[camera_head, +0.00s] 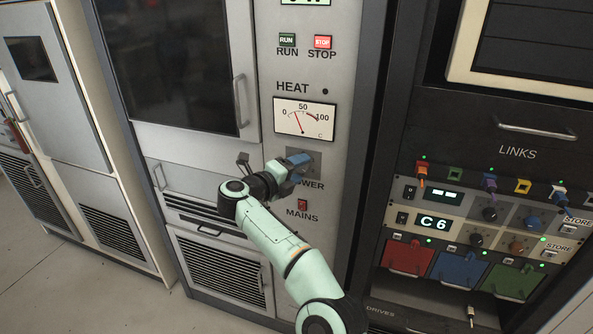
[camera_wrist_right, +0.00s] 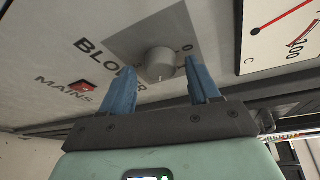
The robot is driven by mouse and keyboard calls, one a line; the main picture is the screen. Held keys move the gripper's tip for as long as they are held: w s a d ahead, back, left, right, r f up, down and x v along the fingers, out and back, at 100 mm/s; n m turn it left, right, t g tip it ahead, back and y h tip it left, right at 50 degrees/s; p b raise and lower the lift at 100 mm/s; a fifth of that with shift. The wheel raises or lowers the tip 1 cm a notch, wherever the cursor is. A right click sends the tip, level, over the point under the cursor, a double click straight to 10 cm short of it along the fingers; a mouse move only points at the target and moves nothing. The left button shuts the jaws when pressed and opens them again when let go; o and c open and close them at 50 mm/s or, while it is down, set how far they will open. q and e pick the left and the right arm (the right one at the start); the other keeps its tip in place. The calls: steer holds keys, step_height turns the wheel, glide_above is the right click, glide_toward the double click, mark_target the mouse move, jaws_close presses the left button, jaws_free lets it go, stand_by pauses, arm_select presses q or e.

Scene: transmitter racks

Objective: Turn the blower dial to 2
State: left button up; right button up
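The blower dial (camera_wrist_right: 160,63) is a round grey knob on a darker grey square plate (camera_wrist_right: 128,42), beside the partly covered BLOWER label. A "0" mark shows near the knob; its pointer direction is not clear. My right gripper (camera_wrist_right: 155,78) has its two blue fingers apart, one on each side of the knob in the wrist view. I cannot tell whether they touch it. In the head view my right gripper (camera_head: 296,172) is at the panel and hides the knob; part of the plate (camera_head: 308,160) shows. My left gripper is not in view.
The HEAT gauge (camera_head: 304,117) is just above the plate, with RUN (camera_head: 287,40) and STOP (camera_head: 322,42) buttons higher up. The red MAINS switch (camera_head: 302,204) is just below the gripper. The LINKS rack (camera_head: 480,200) with plugs and knobs stands to the right.

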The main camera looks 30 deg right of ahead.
steer(key=v, duration=1.3)
steer(key=shift+a, duration=0.25)
steer(key=shift+s+r, duration=0.1)
